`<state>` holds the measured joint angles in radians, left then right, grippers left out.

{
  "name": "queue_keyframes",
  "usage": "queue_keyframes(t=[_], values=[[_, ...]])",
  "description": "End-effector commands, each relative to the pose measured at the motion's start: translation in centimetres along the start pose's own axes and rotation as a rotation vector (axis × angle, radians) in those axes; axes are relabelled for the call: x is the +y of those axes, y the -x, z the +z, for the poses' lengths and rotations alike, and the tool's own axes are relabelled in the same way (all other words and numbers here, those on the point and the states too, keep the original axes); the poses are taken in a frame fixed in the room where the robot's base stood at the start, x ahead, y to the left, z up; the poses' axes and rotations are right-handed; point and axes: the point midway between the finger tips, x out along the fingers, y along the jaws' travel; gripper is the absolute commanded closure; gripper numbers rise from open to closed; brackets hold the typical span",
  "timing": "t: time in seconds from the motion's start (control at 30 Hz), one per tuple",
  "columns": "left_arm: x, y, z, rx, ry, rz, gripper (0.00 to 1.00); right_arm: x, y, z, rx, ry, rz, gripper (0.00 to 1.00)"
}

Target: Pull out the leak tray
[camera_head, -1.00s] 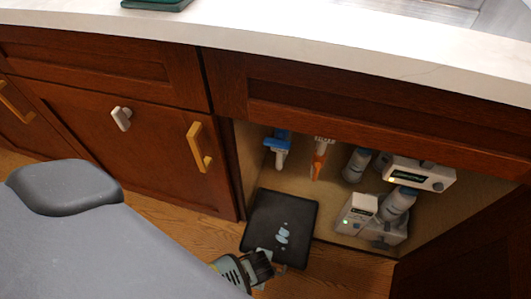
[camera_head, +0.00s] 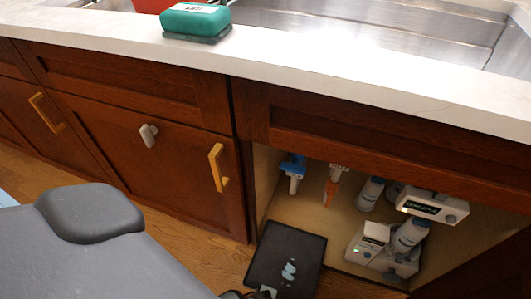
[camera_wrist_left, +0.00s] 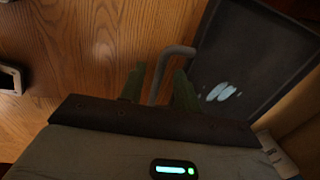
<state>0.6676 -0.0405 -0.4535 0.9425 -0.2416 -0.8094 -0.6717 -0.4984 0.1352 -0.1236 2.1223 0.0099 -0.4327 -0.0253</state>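The leak tray (camera_head: 300,247) is flat and black with pale wet spots on it. In the head view it sticks out of the open cabinet over the floor, its lower end at the picture's bottom edge. In the left wrist view the tray (camera_wrist_left: 245,50) is at the upper right, with a grey bar handle (camera_wrist_left: 176,49) on its near side. My left gripper (camera_wrist_left: 158,88) is open, with the handle between its fingers and a gap beside it. Only a dark bit of that gripper shows in the head view. My right gripper is not in view.
Bottles and devices (camera_head: 395,240) stand inside the cabinet (camera_head: 345,200), right of the tray. A blue valve (camera_head: 293,168) and an orange-tipped part hang behind it. A closed door with a yellow handle (camera_head: 217,167) is left of it. Wood floor (camera_head: 190,240) is clear in front.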

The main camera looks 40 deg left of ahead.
Motion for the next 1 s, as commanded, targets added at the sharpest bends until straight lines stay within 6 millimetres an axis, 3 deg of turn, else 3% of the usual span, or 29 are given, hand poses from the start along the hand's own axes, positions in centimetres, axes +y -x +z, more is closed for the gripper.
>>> queue_keyframes(t=[0.27, 0.7, 1.0], values=[[-0.1, 0.7, 0.0, 0.000, 0.000, -0.002, 0.67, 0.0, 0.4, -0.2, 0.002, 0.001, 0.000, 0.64], [-0.2, 6.7, 0.0, 0.001, 0.001, -0.003, 0.67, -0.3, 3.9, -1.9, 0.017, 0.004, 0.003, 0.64], [0.0, 7.9, 0.0, 0.000, 0.000, 0.000, 0.67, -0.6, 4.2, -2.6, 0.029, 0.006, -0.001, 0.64]])
